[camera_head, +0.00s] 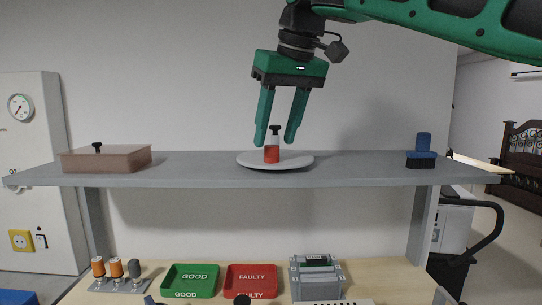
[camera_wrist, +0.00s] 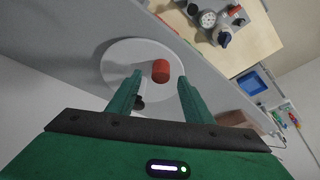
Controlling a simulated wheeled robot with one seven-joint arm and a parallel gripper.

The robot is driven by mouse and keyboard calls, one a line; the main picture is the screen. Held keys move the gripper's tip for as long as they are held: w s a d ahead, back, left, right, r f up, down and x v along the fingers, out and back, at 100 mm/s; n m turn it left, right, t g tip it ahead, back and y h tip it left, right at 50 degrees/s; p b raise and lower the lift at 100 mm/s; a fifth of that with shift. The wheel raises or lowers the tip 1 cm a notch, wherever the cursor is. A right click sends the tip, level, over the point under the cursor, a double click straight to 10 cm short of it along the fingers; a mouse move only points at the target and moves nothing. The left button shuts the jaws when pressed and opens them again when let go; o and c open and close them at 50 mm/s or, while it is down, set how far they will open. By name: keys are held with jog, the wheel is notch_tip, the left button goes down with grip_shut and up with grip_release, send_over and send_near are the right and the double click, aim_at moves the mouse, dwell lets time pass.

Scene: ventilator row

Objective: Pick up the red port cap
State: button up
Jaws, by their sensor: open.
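The red port cap (camera_head: 271,154) is a small red cylinder on a round white plate (camera_head: 246,159) on the grey shelf. A pale item with a black top (camera_head: 275,129) shows directly behind or above it in the head view. My gripper (camera_head: 275,141) points down over the plate, with its two green fingers apart and nothing between them held. In the wrist view the red cap (camera_wrist: 160,70) shows just past the fingertips, roughly midway between them. A dark knob (camera_wrist: 139,102) shows beside the left finger there.
On the shelf (camera_head: 370,172), a brownish lidded box (camera_head: 105,160) stands left and a blue-handled brush (camera_head: 422,152) right. Below, the bench holds a green GOOD tray (camera_head: 189,281), a red FAULTY tray (camera_head: 251,280) and a grey fixture (camera_head: 316,277). The shelf is clear either side of the plate.

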aim_at(272, 152)
jog(key=shift+f, duration=0.3)
jog(key=shift+w+f, duration=0.15)
jog(key=shift+f, duration=0.2)
jog(key=shift+w+a+f, duration=0.15)
jog(key=shift+w+f, duration=0.1)
jog(key=shift+f, duration=0.4)
jog(key=c, duration=1.1)
